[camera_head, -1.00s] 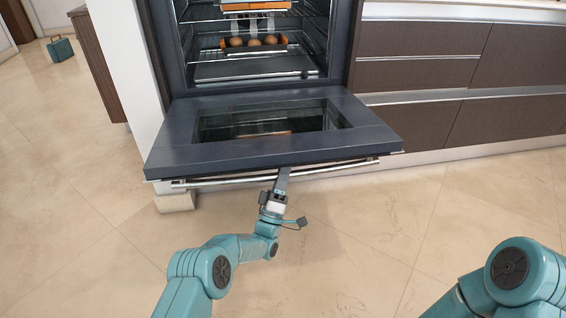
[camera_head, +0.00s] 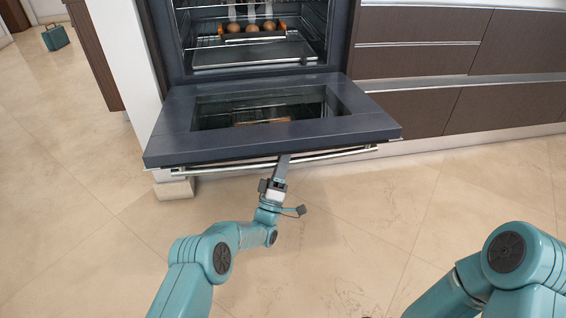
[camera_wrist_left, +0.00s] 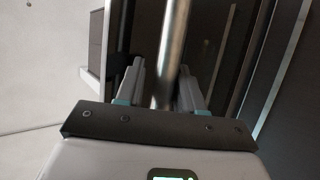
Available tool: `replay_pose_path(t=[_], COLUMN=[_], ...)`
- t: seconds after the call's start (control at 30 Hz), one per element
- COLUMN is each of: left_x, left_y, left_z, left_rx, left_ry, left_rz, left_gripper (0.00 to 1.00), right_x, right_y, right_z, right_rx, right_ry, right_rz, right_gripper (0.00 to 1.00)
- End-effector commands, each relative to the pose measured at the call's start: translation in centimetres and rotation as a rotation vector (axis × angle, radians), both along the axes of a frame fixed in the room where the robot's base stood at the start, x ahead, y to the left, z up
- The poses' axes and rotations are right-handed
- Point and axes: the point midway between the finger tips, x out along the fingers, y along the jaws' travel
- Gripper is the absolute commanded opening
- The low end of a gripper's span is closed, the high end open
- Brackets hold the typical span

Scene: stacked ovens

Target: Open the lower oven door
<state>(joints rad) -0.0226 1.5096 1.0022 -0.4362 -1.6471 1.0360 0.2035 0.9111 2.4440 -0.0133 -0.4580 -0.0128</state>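The lower oven door (camera_head: 230,145) is a dark panel with a glass window, swung far down and out from the oven (camera_head: 255,57), nearly level in the head view. Its silver handle bar (camera_head: 335,154) runs along the front edge. My left gripper (camera_head: 283,163) is at the middle of this handle. In the left wrist view the handle bar (camera_wrist_left: 171,50) passes between the two spread fingers of my left gripper (camera_wrist_left: 162,75), with a small gap showing beside it. My right arm is at the lower right; its gripper is out of view.
Inside the oven, a rack holds a tray with several round brown items (camera_head: 252,28). Dark drawers (camera_head: 420,60) stand to the right and a white panel (camera_head: 125,60) to the left. A teal case (camera_head: 56,37) is far left. The tiled floor (camera_head: 350,230) in front is clear.

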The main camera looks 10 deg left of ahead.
Motion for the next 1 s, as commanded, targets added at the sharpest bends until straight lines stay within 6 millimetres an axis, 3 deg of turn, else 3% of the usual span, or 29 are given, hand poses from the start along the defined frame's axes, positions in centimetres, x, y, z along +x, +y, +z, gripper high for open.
replay_pose_path(t=[0.27,0.7,1.0], left_x=[-1.0,-8.5,-10.9], left_y=[0.4,2.6,3.3], left_z=[-0.8,-8.7,-11.3], left_rx=[-0.001,-0.001,-0.001], left_ry=[0.0,0.004,0.001], left_rz=[0.002,0.001,0.0], left_gripper=[0.35,0.35,0.35], right_x=[-0.3,-2.5,-3.6], right_y=[0.1,0.5,0.7], right_z=[0.8,3.6,5.0], right_rx=[0.003,0.017,0.024], right_ry=[0.011,0.086,0.121], right_rz=[0.001,0.011,0.015], right_gripper=[0.53,0.53,0.53])
